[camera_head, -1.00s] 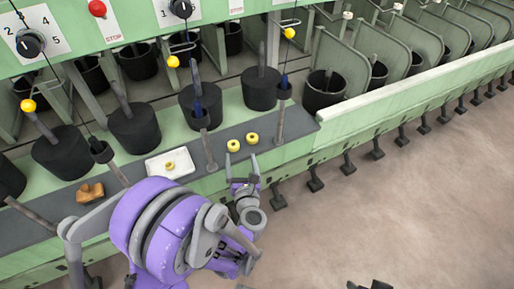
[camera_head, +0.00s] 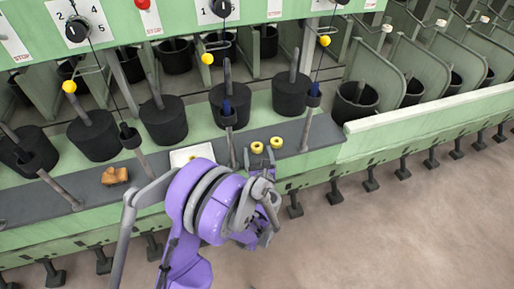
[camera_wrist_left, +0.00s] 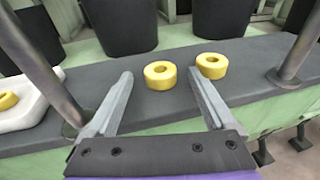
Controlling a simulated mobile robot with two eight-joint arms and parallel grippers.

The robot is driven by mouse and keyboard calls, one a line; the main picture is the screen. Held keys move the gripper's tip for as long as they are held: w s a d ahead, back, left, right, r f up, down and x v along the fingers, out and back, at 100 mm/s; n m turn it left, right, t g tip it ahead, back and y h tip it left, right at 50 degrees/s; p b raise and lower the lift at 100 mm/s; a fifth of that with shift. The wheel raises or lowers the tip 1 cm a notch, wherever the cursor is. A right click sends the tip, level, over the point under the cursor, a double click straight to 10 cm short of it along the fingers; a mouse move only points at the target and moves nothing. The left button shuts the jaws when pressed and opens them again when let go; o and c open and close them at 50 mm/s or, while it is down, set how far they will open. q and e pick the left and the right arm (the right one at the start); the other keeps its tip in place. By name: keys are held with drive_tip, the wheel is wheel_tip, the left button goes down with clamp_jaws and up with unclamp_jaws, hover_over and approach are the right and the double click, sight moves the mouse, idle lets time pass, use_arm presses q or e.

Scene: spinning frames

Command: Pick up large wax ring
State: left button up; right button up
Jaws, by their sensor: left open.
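Two yellow wax rings lie side by side on the grey ledge: a left ring (camera_head: 257,148) and a right ring (camera_head: 276,142). They look alike in size, so I cannot tell which is the large one. My left gripper (camera_head: 260,157) is open and empty, reaching over the ledge. In the left wrist view the left ring (camera_wrist_left: 160,83) lies ahead, in line with the gap between the fingers (camera_wrist_left: 160,76). The right ring (camera_wrist_left: 211,73) lies just beyond the right fingertip. My right gripper is not in view.
A white tray (camera_wrist_left: 28,102) with a yellow piece stands left on the ledge (camera_wrist_left: 120,95). Grey posts (camera_wrist_left: 300,50) rise on both sides of the rings. Black cans (camera_head: 240,108) stand behind. An orange-brown object (camera_head: 115,176) lies farther left.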

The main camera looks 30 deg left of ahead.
use_arm(q)
drive_tip(key=shift+x, duration=0.95)
clamp_jaws()
